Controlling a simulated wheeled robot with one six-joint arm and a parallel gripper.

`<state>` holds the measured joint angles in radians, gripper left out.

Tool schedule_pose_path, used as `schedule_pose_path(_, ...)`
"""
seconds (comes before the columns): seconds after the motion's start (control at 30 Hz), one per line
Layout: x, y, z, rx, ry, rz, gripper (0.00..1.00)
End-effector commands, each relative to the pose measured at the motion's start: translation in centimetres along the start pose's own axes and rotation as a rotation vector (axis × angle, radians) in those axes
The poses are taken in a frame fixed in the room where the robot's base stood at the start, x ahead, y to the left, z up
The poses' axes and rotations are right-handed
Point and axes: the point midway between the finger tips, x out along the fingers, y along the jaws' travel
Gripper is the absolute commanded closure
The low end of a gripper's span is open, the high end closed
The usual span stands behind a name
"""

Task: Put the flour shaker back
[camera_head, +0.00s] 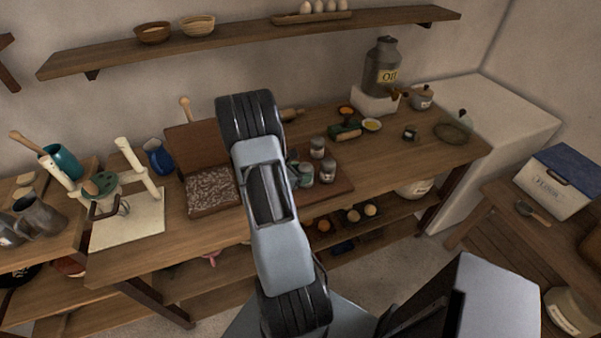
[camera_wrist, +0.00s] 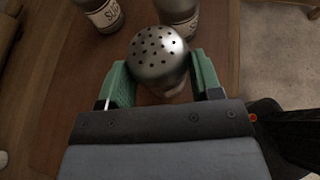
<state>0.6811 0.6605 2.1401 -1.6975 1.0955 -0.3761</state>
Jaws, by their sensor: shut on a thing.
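In the wrist view my gripper (camera_wrist: 160,82) has its two green fingers closed on either side of the flour shaker (camera_wrist: 158,52), which has a domed metal top with several holes. The shaker's label is not visible, and I cannot tell whether its base touches the wood. In the head view the shaker (camera_head: 306,174) shows beside my arm, which hides most of my gripper. Two labelled jars stand close by: one (camera_wrist: 104,14) at upper left in the wrist view, its label starting "Su", and another (camera_wrist: 179,14) beyond the shaker.
A dark wooden board (camera_head: 340,187) lies under the jars. An open box of brown bits (camera_head: 211,190) stands to the left. A flour bin (camera_head: 553,190) sits on the right table.

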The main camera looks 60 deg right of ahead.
Motion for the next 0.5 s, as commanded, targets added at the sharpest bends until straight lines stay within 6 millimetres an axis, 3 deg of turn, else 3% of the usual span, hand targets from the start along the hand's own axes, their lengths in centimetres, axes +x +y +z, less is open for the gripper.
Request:
schedule_pose_path(0.27, 0.16, 0.0, -0.38, 0.0, -0.001, 0.0, 0.68)
schedule_pose_path(0.3, 0.17, -0.01, -0.41, 0.0, 0.0, 0.0, 0.4)
schedule_pose_path(0.5, 0.11, -0.01, -0.28, 0.0, 0.0, -0.001, 0.21)
